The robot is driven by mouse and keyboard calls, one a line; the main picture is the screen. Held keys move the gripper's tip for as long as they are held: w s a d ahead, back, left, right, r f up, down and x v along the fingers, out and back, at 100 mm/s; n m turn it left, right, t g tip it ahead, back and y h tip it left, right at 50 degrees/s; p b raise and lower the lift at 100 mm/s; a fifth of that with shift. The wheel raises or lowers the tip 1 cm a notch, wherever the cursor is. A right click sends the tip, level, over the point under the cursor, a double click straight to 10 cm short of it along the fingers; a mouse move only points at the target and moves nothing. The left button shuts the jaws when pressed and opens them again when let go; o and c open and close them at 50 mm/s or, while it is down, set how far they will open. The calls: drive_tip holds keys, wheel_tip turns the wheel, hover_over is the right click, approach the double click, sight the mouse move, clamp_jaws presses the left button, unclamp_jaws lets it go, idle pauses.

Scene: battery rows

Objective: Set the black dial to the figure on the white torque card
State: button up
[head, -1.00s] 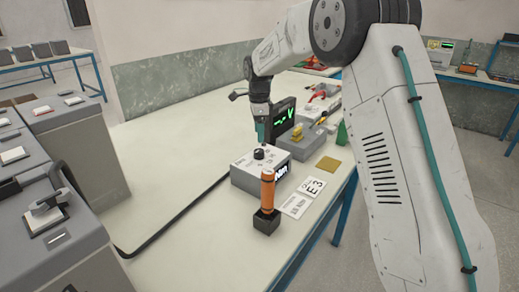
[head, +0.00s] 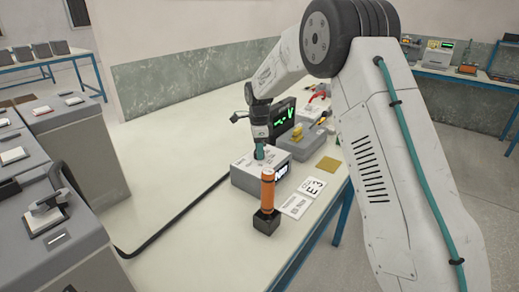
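The black dial (head: 257,157) sits on top of a grey box (head: 247,180) on the bench. It is mostly hidden behind my gripper (head: 259,154), whose teal fingertips come down over it from above. I cannot tell whether the fingers are shut on the dial or just around it. White cards lie flat right of the box: one (head: 312,187) reads "E3" in large print, and one nearer (head: 295,206) has small print I cannot read. I cannot tell which is the torque card.
An orange-handled tool (head: 267,191) stands upright in a black holder (head: 266,221) close in front of the box. A dark screen with a green trace (head: 283,120) and a grey unit with yellow parts (head: 300,142) stand behind. A brown pad (head: 328,164) lies right. The bench's left side is clear.

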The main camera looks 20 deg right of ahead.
drive_tip(key=shift+c, duration=1)
drive_tip(key=n, duration=0.6)
drive_tip(key=shift+w+r+n, duration=0.1)
drive_tip(key=shift+n, duration=0.2)
drive_tip(key=n, duration=0.3)
drive_tip(key=shift+n, duration=0.3)
drive_tip(key=n, duration=0.3)
drive_tip(key=shift+n, duration=0.3)
drive_tip(key=n, duration=0.6)
drive_tip(key=shift+w, duration=0.1)
drive_tip(key=n, duration=0.6)
drive_tip(key=shift+n, duration=0.4)
